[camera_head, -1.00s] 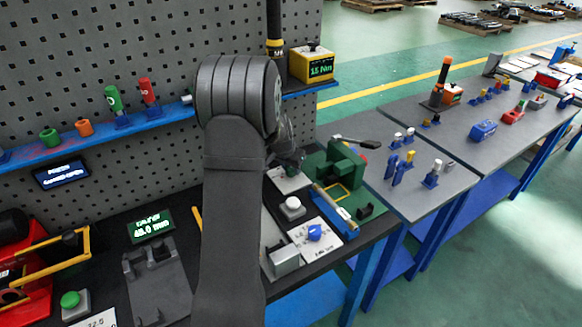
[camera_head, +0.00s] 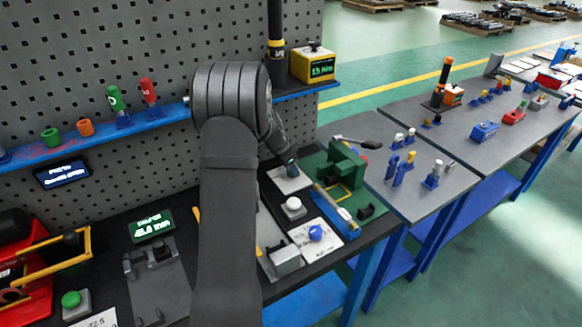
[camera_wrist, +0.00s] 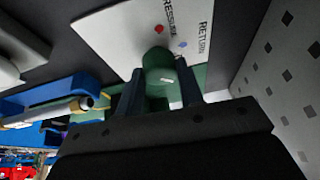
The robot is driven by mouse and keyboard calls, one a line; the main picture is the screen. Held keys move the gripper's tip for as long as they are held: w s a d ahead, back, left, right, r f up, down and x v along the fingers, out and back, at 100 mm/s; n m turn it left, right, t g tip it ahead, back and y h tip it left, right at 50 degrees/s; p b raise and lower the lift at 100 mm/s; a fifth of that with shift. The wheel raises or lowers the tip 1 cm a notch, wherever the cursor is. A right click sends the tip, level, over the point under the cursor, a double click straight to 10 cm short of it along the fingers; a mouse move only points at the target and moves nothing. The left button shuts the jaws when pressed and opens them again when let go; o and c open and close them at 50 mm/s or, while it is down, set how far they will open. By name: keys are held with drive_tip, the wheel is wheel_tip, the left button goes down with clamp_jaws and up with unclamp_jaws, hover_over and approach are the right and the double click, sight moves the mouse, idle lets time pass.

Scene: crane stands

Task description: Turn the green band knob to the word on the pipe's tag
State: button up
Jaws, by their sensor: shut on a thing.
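The green knob (camera_wrist: 157,60) stands on a white plate (camera_wrist: 112,36) in the wrist view. The plate carries the words PRESSURE, by a red dot, and RETURN, by a blue dot. My gripper (camera_wrist: 161,88) is shut on the knob, with a finger on each side of it. A small white mark shows on the knob between the fingers. I cannot tell which word the knob points to. In the head view the white plate (camera_head: 281,181) is partly visible beside my wrist. A pipe (camera_head: 337,209) lies in a blue holder; I can read no tag on it.
A green block fixture (camera_head: 343,167) stands just right of the plate. A perforated panel (camera_head: 120,60) with a blue shelf (camera_head: 150,119) rises behind. The bench's right edge is close.

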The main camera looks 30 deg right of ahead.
drive_tip(key=o, duration=1)
drive_tip(key=n+t, duration=0.1)
drive_tip(key=n, duration=0.2)
drive_tip(key=shift+s, duration=0.1)
drive_tip(key=n+t+y, duration=0.1)
drive_tip(key=n, duration=0.2)
drive_tip(key=shift+d+n, duration=0.1)
drive_tip(key=shift+n, duration=0.2)
drive_tip(key=shift+s+d+n+t+y, duration=0.1)
drive_tip(key=shift+n+t+y, duration=0.45)
drive_tip(key=shift+n, duration=1.25)
drive_tip(key=shift+d+n+t+y, duration=0.1)
drive_tip(key=shift+n+t+y, duration=0.4)
drive_tip(key=shift+n, duration=1.3)
drive_tip(key=v, duration=1.8)
drive_tip(key=s+d+r+n+g, duration=0.1)
drive_tip(key=s+d+r+g, duration=0.1)
drive_tip(key=s, duration=0.4)
drive_tip(key=s+d+r+n+g+y, duration=0.1)
drive_tip(key=s+d+r+n, duration=0.1)
drive_tip(key=s+r, duration=0.3)
drive_tip(key=shift+s+n+g, duration=0.3)
drive_tip(key=shift+s+g, duration=0.05)
drive_tip(key=shift+s, duration=0.85)
drive_tip(key=shift+a, duration=0.1)
